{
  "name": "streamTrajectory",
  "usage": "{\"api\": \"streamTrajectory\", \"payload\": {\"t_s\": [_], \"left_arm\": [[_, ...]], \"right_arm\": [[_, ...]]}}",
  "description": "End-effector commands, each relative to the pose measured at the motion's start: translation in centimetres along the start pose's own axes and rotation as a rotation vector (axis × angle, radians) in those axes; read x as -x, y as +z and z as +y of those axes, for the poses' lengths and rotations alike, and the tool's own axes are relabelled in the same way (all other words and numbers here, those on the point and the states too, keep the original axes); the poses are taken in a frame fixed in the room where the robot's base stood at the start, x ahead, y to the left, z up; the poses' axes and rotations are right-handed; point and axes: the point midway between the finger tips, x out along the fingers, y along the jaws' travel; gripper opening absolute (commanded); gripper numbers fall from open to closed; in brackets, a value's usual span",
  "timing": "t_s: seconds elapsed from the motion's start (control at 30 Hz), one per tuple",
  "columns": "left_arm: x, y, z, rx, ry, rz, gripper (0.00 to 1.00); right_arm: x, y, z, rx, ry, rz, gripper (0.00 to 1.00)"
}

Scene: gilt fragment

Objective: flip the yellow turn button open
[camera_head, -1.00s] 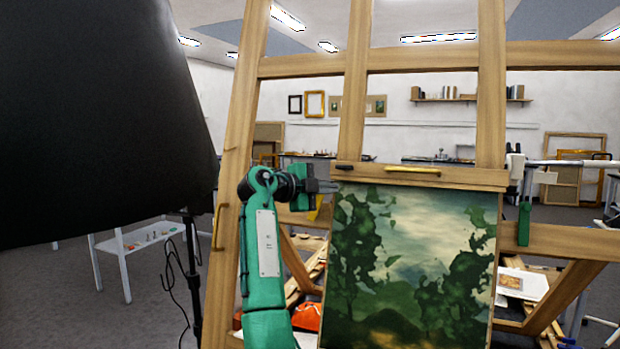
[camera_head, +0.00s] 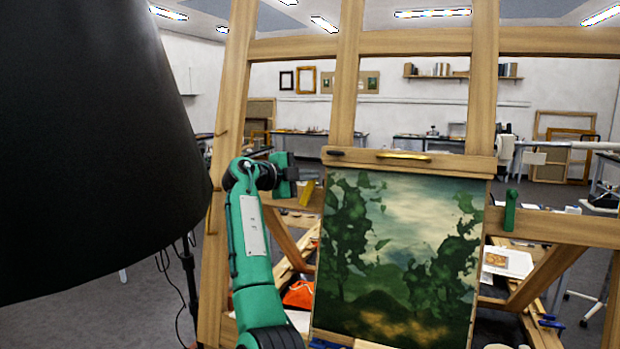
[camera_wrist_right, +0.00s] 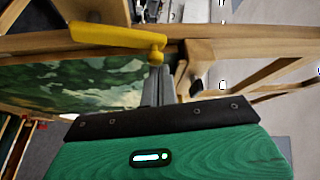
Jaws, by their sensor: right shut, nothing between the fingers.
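The yellow turn button (camera_head: 307,193) stands close to the left edge of the green landscape painting (camera_head: 400,260) in the head view. In the right wrist view the button (camera_wrist_right: 115,38) is a long yellow lever with a round pivot end, lying along a wooden bar beside the painting (camera_wrist_right: 75,88). My right gripper (camera_head: 293,174) is just left of the button in the head view, partly dark and small. Its grey fingers (camera_wrist_right: 158,85) are shut and empty, with their tips close to the pivot end; I cannot tell whether they touch. My left gripper is out of view.
The wooden easel (camera_head: 487,90) surrounds the painting. Its top bar carries a brass handle (camera_head: 403,156) and a dark piece (camera_head: 336,152). A big black lamp shade (camera_head: 90,150) fills the left.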

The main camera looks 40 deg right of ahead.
Motion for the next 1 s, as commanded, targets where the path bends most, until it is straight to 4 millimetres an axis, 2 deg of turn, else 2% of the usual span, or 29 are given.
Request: {"api": "streamTrajectory", "payload": {"t_s": [0.03,0.2,0.4,1.0], "left_arm": [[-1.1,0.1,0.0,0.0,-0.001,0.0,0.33],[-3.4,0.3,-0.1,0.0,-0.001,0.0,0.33],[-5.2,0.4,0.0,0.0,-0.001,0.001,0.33],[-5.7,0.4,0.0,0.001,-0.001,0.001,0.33]], "right_arm": [[-0.1,0.3,0.4,0.017,-0.014,0.001,0.0],[0.3,0.8,0.2,0.103,-0.073,0.002,0.0],[0.7,1.4,-0.3,0.204,-0.138,0.002,0.0],[0.8,1.4,-0.9,0.244,-0.163,0.001,0.0]]}}
